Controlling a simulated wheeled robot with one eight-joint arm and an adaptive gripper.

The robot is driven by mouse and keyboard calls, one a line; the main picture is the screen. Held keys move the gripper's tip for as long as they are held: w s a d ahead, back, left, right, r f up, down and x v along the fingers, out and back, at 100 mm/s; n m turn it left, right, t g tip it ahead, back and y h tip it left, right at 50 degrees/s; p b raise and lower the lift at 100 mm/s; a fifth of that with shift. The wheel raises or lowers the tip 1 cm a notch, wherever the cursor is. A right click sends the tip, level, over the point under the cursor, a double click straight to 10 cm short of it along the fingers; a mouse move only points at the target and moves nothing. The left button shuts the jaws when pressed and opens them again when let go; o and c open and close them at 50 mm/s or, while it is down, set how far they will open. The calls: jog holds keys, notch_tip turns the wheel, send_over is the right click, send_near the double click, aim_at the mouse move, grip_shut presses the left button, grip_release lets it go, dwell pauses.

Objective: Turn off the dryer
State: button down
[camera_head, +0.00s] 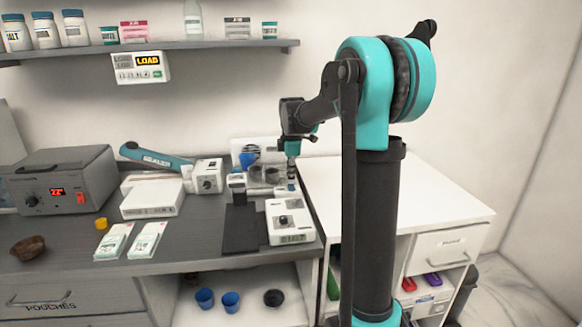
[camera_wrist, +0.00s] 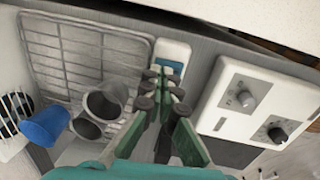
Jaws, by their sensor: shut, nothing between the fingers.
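My gripper (camera_wrist: 163,90) is shut and empty, pointing down at the back of the counter; the head view shows it (camera_head: 291,178) small and partly hidden by the arm. In the wrist view its fingertips are over a pale strip with a blue switch (camera_wrist: 173,68), probably the dryer's; I cannot tell whether they touch or which way the switch is set. The strip lies beside a wire drying rack (camera_wrist: 60,50), which holds a blue cup (camera_wrist: 44,126) and grey cups (camera_wrist: 108,98). No label reading dryer is visible.
A white device with knobs (camera_wrist: 265,95) is close right of the fingers; the head view shows it (camera_head: 302,226) with a display. A dark pad (camera_head: 240,232), a sealer (camera_head: 155,160) and a grey box with a red display (camera_head: 85,175) are left. A white cabinet top (camera_head: 385,190) is clear.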

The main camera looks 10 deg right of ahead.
jog(key=shift+f, duration=0.45)
jog(key=shift+w+f, duration=0.15)
jog(key=shift+f, duration=0.15)
jog(key=shift+s+r, duration=0.1)
jog(key=shift+s, duration=0.7)
jog(key=shift+r, duration=0.3)
notch_tip(320, 180, up, 13)
jog(key=s, duration=0.1)
jog(key=shift+s+r, duration=0.15)
jog(key=shift+s, duration=0.15)
